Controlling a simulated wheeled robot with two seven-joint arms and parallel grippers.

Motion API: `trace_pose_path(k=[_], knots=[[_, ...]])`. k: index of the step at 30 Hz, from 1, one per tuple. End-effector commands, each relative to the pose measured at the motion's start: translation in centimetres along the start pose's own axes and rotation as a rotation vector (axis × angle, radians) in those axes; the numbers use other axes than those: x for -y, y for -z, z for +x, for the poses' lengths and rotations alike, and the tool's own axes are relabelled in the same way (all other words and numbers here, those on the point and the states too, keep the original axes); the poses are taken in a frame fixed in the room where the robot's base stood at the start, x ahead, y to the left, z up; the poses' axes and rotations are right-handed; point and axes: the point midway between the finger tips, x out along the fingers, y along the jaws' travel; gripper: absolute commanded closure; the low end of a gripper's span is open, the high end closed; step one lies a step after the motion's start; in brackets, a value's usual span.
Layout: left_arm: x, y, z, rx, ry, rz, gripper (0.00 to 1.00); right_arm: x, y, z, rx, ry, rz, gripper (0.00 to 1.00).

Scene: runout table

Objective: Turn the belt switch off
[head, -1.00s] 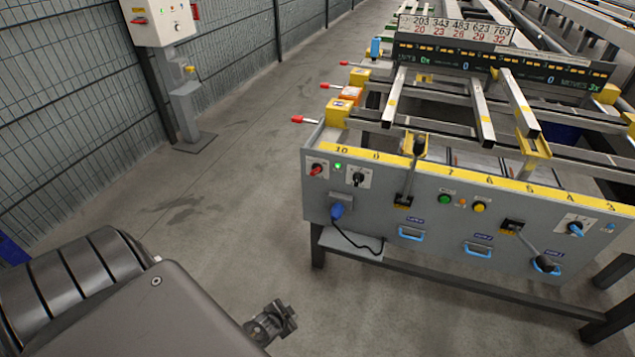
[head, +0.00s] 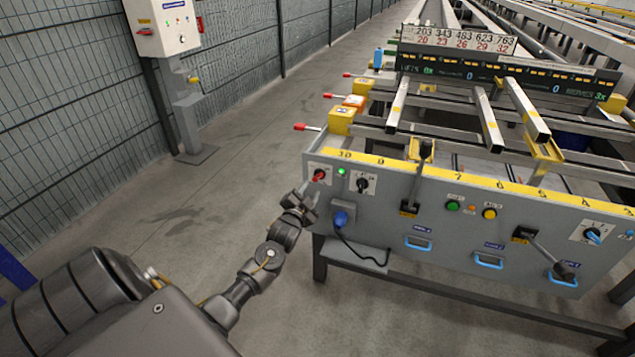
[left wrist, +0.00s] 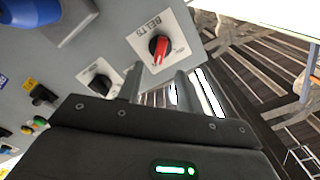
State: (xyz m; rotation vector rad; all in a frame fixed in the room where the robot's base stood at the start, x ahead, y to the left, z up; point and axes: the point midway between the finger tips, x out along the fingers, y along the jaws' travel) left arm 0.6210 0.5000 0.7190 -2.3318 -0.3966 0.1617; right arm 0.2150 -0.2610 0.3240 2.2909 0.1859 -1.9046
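The belt switch (head: 319,175) is a red rotary knob on a white plate at the left end of the grey panel. In the left wrist view the red knob (left wrist: 159,47) sits on a plate marked BELTS, a little beyond my fingertips. My left gripper (head: 304,194) is just left of and below the switch. In the left wrist view its two fingers (left wrist: 158,82) stand apart with nothing between them, and they look clear of the knob. My right gripper is not in view.
A black rotary knob (head: 363,185) sits right of the belt switch, with a lit green lamp (head: 341,172) between them. A blue plug (head: 341,218) with a cable is below. Red-tipped rods (head: 307,127) stick out above left.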

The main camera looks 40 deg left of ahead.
Motion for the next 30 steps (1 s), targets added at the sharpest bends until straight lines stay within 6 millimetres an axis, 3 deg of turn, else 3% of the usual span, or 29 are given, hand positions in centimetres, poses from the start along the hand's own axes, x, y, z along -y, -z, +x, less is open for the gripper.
trace_pose_path(k=[3,10,23,30], knots=[[-0.1,0.0,2.5,-0.001,0.001,-0.001,0.65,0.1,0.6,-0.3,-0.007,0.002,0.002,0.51],[0.0,-0.1,5.8,0.0,0.0,0.0,0.65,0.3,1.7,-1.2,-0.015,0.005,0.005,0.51],[0.0,-0.1,7.0,0.0,-0.001,0.0,0.65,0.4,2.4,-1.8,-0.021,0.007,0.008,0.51],[-0.1,-0.1,7.0,0.0,-0.001,0.0,0.92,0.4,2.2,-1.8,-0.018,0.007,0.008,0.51]])
